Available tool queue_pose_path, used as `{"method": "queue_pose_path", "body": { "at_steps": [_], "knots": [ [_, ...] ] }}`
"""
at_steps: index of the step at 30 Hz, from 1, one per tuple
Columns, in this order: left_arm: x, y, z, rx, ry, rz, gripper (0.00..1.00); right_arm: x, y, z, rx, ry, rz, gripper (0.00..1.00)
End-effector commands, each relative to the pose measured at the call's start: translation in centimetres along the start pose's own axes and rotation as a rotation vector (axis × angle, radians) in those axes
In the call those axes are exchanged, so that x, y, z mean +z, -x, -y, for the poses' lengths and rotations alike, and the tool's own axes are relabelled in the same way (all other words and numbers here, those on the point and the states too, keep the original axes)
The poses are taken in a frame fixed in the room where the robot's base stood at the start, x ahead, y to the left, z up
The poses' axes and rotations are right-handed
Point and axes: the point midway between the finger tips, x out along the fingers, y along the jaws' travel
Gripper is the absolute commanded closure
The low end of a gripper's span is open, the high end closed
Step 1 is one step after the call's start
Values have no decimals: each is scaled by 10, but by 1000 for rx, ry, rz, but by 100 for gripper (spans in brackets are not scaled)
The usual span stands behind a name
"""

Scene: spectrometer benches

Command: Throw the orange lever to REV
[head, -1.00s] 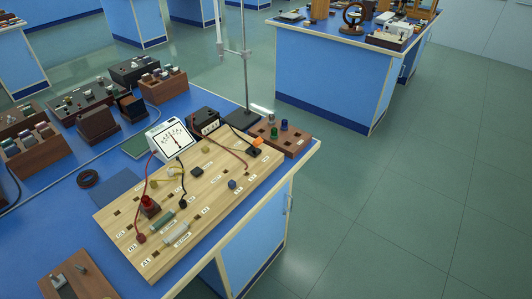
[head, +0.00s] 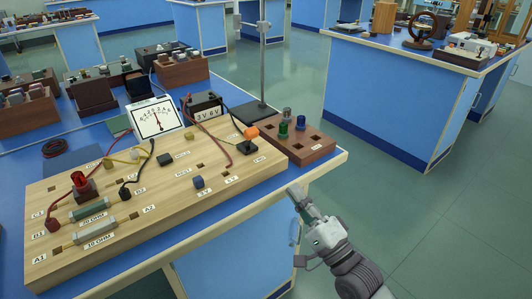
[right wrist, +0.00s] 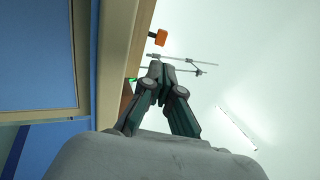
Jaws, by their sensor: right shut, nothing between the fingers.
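The orange lever (head: 251,132) stands on a dark base at the right end of the wooden circuit board (head: 130,250). A small label lies beside the base, too small to read. In the right wrist view the orange lever knob (right wrist: 157,37) shows above the board edge, beyond the fingertips. My right gripper (head: 296,190) is shut and empty, off the bench's right front edge, to the right of and nearer than the lever, not touching it. In the right wrist view its fingers (right wrist: 164,70) are together. My left gripper is not in view.
A brown block with coloured posts (head: 310,148) stands just right of the lever. A metal stand (head: 262,75) rises behind it. Open floor lies right of the bench.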

Motion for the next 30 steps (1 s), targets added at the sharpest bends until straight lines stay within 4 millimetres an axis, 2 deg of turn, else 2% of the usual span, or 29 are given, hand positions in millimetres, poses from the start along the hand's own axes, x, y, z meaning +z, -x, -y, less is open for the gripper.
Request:
{"method": "queue_pose_path", "body": {
  "at_steps": [11,16,20,30],
  "knots": [
    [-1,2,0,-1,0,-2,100,2,-1,5,-14,-18,7,100],
    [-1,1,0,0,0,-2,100,2,-9,5,-15,-17,6,100],
    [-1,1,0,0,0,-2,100,3,-30,6,-18,-17,7,100],
    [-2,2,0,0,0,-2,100,3,-102,6,-16,-16,6,100]
  ]
}}
